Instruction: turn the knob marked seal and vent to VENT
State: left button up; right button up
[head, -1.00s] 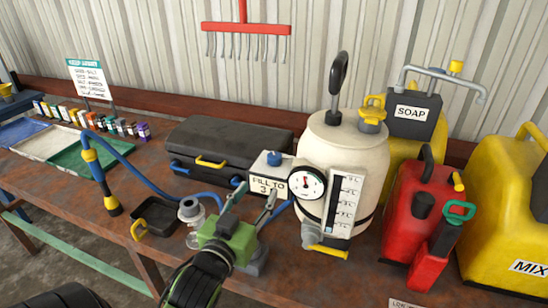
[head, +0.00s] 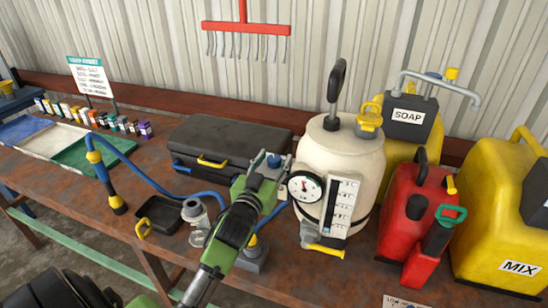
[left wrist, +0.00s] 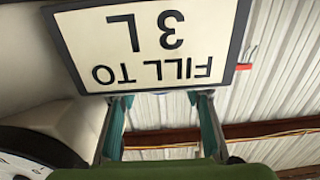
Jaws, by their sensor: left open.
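The white tank (head: 312,150) stands on the bench. A yellow knob (head: 369,117) sits on its top right, beside the black pump handle (head: 337,80). A yellow lever (head: 326,251) is low on its front. I cannot read a seal and vent marking on either. My left gripper (head: 268,164) is open and empty, left of the tank, in front of the "FILL TO 3 L" sign and mostly covering it. In the left wrist view the sign (left wrist: 150,45) appears upside down, just beyond my two spread fingers (left wrist: 162,110). My right gripper is not in view.
A red can (head: 408,215) and yellow jugs (head: 500,210) crowd the tank's right. A black case (head: 220,145) lies behind my left gripper. A blue hose (head: 150,178), a small black tray (head: 162,213) and a clear jar (head: 196,215) are to its left.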

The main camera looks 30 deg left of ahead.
pick_arm(q)
jog(key=shift+w, duration=0.15)
jog(key=c, duration=1.1)
